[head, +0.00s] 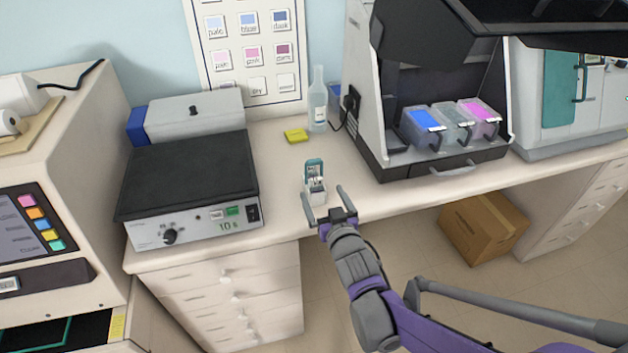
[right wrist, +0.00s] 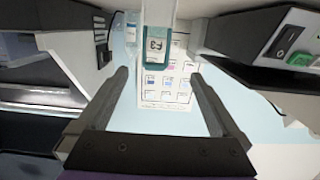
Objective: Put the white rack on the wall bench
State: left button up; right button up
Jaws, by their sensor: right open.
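The small white rack (head: 316,190) stands upright near the front edge of the wall bench (head: 280,195), to the right of the hot plate. A slide with a teal label (head: 314,168) stands up out of it. My right gripper (head: 323,191) is open at the rack, its fingers apart with the rack between or just beyond the tips; I cannot tell whether they touch it. In the right wrist view, the labelled slide (right wrist: 157,45) hangs at the top between the open fingers (right wrist: 157,72). My left gripper is not in view.
A hot plate (head: 190,175) is to the left of the rack. A yellow pad (head: 296,135) and a clear bottle (head: 318,105) stand behind it. A hooded station with several staining jars (head: 424,128) is to the right. A cardboard box (head: 483,228) sits on the floor.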

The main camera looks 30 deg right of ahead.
aim_at(315, 163)
jog(key=shift+t, duration=0.6)
jog(key=shift+d+r+p+x, duration=0.15)
jog(key=shift+r+p+x, duration=0.15)
jog(key=shift+x, duration=1.7)
jog(key=shift+d+r+p+x, duration=0.15)
jog(key=shift+r+p+x, duration=0.15)
jog(key=shift+x, duration=1.75)
jog(key=shift+d+r+p+x, duration=0.15)
jog(key=shift+r+p+x, duration=0.15)
jog(key=shift+x, duration=1.7)
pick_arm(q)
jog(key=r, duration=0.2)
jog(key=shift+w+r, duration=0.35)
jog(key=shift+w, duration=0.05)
pick_arm(e)
jog(key=shift+s, duration=0.2)
jog(key=shift+c, duration=0.3)
jog(key=shift+s, duration=0.1)
jog(key=shift+c, duration=1.1)
grip_shut()
